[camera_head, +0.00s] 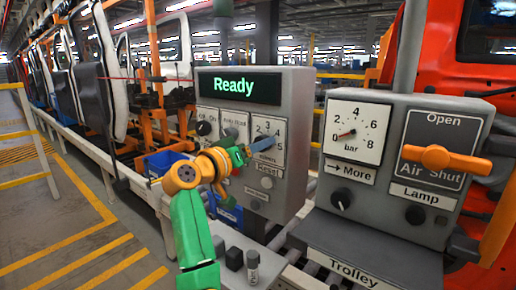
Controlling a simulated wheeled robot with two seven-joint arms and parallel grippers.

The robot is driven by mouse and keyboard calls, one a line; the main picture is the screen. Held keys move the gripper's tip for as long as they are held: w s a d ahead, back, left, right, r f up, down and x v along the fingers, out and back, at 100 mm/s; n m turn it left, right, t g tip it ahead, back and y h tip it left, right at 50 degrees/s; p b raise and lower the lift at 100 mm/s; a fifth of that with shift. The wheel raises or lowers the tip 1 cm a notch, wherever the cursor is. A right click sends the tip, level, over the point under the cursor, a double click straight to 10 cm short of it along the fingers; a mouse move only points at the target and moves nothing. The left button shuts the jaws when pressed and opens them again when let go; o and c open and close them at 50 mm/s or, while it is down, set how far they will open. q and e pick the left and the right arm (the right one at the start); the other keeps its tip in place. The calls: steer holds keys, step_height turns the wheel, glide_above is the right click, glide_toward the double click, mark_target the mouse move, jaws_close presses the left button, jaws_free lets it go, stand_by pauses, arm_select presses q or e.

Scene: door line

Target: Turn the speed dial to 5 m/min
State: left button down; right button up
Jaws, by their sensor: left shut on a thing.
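The speed dial (268,130) is on the grey control box, on a white plate with the numbers 2, 3, 4 and 5 and a "m/min" label. The display (238,87) above reads "Ready" in green. My right gripper is not in view.
A Reset button (266,183) sits below the dial. A black knob (204,128) is at its left. Car doors (97,80) hang at left.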

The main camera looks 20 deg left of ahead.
arm_select(q)
steer(key=shift+m+b, duration=1.5)
steer(key=shift+m, duration=3)
steer(key=shift+c, duration=1.5)
jaws_free()
steer(key=b+v, duration=0.4)
steer(key=v, duration=0.3)
